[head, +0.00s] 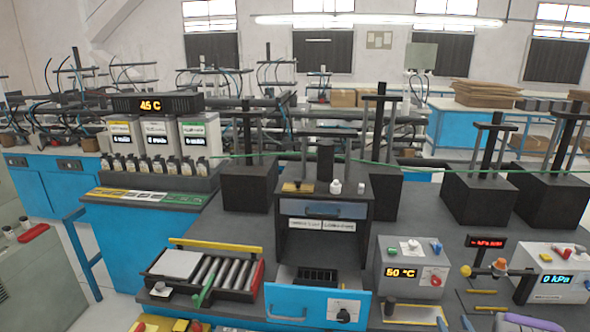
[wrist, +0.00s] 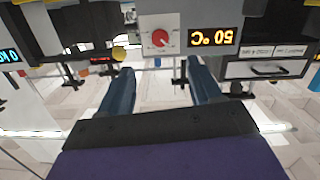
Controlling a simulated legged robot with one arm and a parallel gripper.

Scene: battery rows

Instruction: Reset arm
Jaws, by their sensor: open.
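My gripper (wrist: 160,88) shows in the wrist view, its two dark blue fingers spread apart with nothing between them. The wrist picture looks upside down. Beyond the fingers is the grey control box (wrist: 190,20) with a red knob and an orange 50 °C display. The same control box (head: 411,262) stands on the bench in the head view. My gripper and arm do not clearly show in the head view.
A blue-fronted drawer (head: 318,303) stands open below a dark cabinet (head: 322,245). A roller tray (head: 205,272) lies to its left, and a 0 kPa box (head: 556,270) stands at the right. Black blocks with posts (head: 488,198) stand behind.

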